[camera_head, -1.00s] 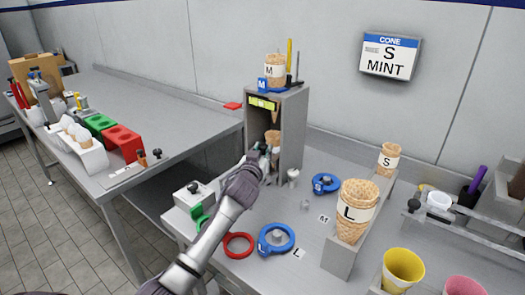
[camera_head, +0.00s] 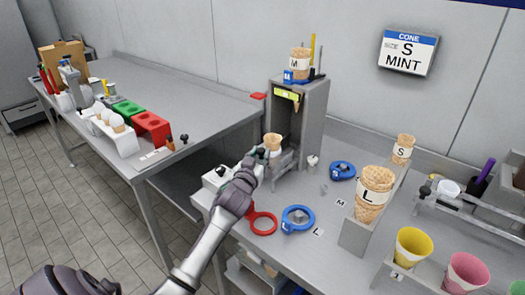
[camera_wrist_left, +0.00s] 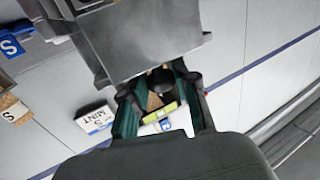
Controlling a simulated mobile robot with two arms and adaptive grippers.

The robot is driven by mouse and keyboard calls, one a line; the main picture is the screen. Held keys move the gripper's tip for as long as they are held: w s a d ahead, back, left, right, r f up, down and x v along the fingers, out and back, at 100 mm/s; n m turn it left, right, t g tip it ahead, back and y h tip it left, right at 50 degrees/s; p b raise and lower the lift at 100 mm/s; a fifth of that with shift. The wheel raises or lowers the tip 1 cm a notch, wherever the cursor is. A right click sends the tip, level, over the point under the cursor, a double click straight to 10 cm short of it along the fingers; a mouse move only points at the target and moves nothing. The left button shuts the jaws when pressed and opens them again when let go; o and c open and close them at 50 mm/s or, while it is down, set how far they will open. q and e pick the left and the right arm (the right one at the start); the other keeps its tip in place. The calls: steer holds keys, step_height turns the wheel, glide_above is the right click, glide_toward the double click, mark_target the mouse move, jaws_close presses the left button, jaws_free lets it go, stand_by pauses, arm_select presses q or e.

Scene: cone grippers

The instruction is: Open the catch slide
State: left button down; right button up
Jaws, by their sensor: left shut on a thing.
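The catch slide (camera_head: 284,161) is a grey tray drawn out of the foot of the tall grey dispenser (camera_head: 313,115). A wafer cone (camera_head: 272,142) stands upright at the slide's outer end. My left gripper (camera_head: 261,156) is at the front of the slide and shut on its knob; its fingers and the cone partly hide this spot. In the left wrist view, the green-padded fingers (camera_wrist_left: 160,105) are on either side of a dark round knob (camera_wrist_left: 161,79). My right gripper is not in view.
A cone marked M (camera_head: 300,62) stands on top of the dispenser. Red (camera_head: 262,223) and blue rings (camera_head: 298,219) lie in front. A rack with an L cone (camera_head: 373,195) and an S cone (camera_head: 403,150) stands to the right. A side table (camera_head: 190,85) is at left.

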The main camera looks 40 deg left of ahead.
arm_select(q)
steer(key=shift+w, duration=0.15)
steer(key=c, duration=0.9)
jaws_free()
steer(key=shift+o, duration=0.2)
steer(key=v, duration=1.2)
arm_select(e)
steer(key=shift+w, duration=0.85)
